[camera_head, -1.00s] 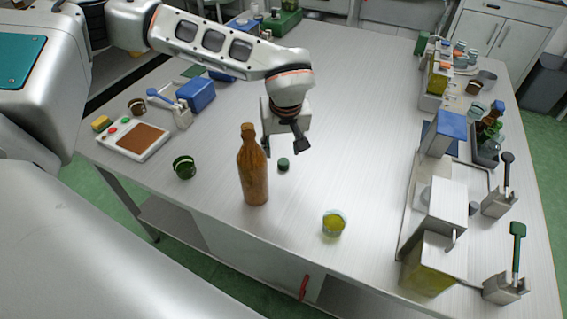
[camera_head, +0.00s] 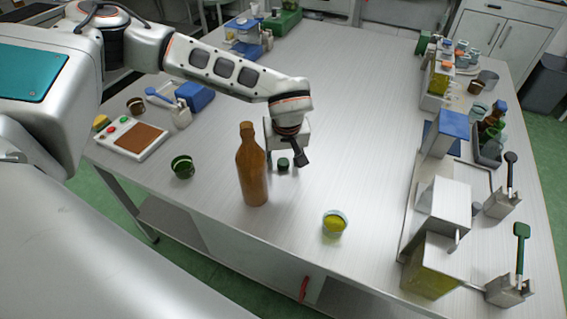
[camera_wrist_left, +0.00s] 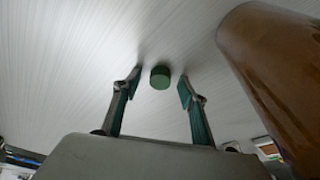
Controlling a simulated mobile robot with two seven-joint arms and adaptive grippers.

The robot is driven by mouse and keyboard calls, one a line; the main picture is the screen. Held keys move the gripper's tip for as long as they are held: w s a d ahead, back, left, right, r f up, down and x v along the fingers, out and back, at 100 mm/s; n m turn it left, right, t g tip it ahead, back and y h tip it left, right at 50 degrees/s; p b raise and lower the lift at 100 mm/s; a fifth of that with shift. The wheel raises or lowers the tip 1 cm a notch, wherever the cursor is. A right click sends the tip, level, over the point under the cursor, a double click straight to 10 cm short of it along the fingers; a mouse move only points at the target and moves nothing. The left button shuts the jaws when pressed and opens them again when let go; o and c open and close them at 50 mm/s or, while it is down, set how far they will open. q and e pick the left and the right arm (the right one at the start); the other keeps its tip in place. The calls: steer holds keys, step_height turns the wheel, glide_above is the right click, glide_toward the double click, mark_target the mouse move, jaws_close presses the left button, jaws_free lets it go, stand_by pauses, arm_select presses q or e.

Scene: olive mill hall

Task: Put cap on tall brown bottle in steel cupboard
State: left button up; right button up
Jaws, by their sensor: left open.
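A tall brown bottle (camera_head: 252,172) stands upright on the steel table, near its front edge; it also shows at the right of the left wrist view (camera_wrist_left: 275,65). A small dark green cap (camera_head: 283,164) lies on the table just right of the bottle. My left gripper (camera_head: 286,154) is open and points down over the cap, behind and right of the bottle. In the left wrist view the cap (camera_wrist_left: 160,77) sits between the two fingertips, apart from both. The bottle hides part of one finger in the head view. My right gripper is not in view.
A green cup (camera_head: 182,167) stands left of the bottle, and a glass of yellow liquid (camera_head: 335,223) right of it. Boxes and tools line the right edge. A panel with a red handle (camera_head: 304,288) is under the table; white cupboards (camera_head: 495,35) stand behind.

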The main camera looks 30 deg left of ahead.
mark_target(284, 162)
arm_select(q)
steer(key=shift+r, duration=0.1)
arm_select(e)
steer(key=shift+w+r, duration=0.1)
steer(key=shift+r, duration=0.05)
arm_select(q)
steer(key=shift+c, duration=0.2)
steer(key=c, duration=0.7)
step_height(284, 162, up, 20)
steer(key=shift+p, duration=1.1)
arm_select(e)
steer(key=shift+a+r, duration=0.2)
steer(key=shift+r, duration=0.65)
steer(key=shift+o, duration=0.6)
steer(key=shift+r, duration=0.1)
